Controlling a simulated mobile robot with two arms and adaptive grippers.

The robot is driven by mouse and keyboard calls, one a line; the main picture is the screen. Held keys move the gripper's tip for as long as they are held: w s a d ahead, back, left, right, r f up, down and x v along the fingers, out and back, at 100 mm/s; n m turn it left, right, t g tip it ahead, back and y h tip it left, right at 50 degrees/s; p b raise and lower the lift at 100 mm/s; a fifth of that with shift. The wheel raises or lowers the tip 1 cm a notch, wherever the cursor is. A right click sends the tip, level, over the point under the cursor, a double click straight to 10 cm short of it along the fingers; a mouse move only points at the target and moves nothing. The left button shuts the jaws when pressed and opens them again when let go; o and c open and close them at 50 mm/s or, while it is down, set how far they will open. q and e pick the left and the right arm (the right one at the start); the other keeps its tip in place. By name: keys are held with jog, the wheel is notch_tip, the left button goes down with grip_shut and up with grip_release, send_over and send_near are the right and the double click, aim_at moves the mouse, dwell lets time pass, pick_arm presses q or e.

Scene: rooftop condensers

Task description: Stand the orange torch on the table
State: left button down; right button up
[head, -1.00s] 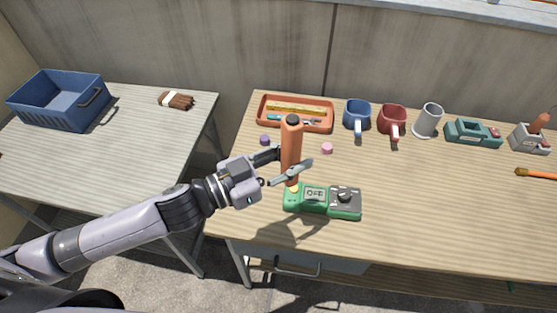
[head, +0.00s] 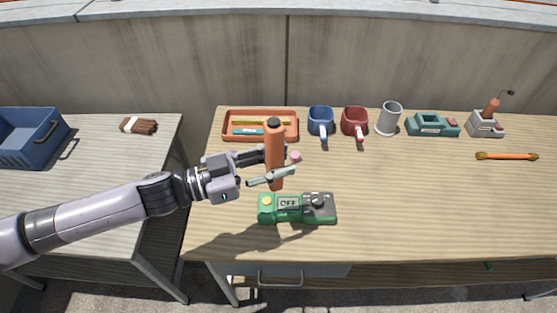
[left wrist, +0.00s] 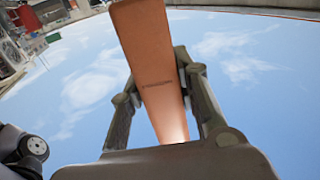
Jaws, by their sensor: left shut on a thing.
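The orange torch (head: 275,155) is upright in the head view, dark end up, in front of the pencil tray. My left gripper (head: 268,166) is shut on it, with a finger on either side of its body. In the left wrist view the torch (left wrist: 150,70) runs between the two fingers against the sky. Its lower end shows just behind the green meter (head: 290,208); I cannot tell whether it touches the table (head: 420,205). My right gripper is not in view.
A pink piece (head: 296,156) lies close right of the torch. The table right of the meter is clear up to an orange-handled tool (head: 507,156).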

pick_arm(q)
jog(key=m+g, duration=0.1)
jog(key=a+m+g+h, duration=0.1)
jog(key=g, duration=0.1)
jog(key=shift+s+a+r, duration=0.1)
jog(key=shift+a, duration=0.15)
jog(key=shift+s+a+m+g, duration=0.15)
jog(key=shift+a+m+g, duration=0.2)
jog(key=shift+g, duration=0.3)
jog(key=shift+s+a+m+g, duration=0.1)
jog(key=shift+s+m+g, duration=0.05)
jog(key=shift+m+g, duration=0.4)
